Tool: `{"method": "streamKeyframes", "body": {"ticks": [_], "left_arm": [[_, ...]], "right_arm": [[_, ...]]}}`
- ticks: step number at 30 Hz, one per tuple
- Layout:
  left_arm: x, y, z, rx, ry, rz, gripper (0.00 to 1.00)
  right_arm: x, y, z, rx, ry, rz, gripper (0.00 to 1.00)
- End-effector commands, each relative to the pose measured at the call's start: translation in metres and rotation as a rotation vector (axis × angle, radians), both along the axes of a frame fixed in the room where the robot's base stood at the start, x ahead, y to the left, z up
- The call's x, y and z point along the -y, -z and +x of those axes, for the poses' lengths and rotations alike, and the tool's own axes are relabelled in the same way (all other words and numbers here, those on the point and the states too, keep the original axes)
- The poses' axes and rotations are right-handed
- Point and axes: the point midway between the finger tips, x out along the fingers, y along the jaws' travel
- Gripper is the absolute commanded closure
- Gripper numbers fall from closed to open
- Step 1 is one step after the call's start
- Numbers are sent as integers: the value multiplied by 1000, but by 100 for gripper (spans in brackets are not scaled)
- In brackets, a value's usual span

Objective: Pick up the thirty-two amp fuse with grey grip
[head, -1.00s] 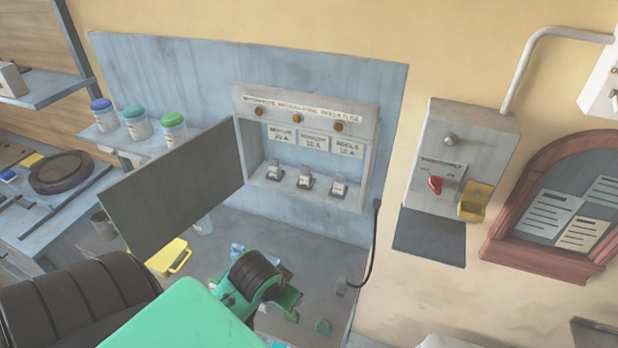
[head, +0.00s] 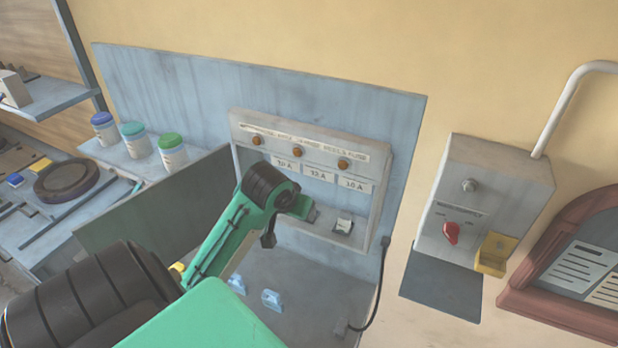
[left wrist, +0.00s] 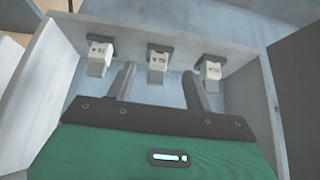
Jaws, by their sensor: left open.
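My left gripper (left wrist: 158,80) is open in the left wrist view, its two fingers pointing at a row of three pale fuses. The middle fuse (left wrist: 157,62) lies in the gap between the fingers; contact is not visible. The other two fuses, one on the left (left wrist: 99,57) and one on the right (left wrist: 210,70), stand outside the fingers. In the head view my arm covers part of the row, and the right-hand fuse (head: 343,225) shows clear. My right gripper is out of view.
The fuse box (head: 385,170) has its door (head: 125,222) swung open to the left. Loose blue pieces (head: 271,299) lie on the bench below. A black cable (head: 381,285) hangs at the right. A switch box with a red knob (head: 451,233) stands further right.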

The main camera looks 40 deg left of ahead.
Motion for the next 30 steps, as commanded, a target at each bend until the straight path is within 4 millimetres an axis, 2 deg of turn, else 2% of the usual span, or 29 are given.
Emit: {"method": "streamKeyframes", "body": {"ticks": [3,9,14,18,24,30], "left_arm": [[-7,-1,22,1,-1,0,47],[-14,0,46,0,1,1,47],[-16,4,52,-2,1,0,47],[-20,21,62,-3,-1,-1,47],[-23,40,74,-1,1,-1,47],[-24,43,75,0,1,1,47]], "right_arm": [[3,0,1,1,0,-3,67],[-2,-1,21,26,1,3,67],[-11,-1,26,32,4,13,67],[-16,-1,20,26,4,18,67],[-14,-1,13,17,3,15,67],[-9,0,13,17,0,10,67]]}}
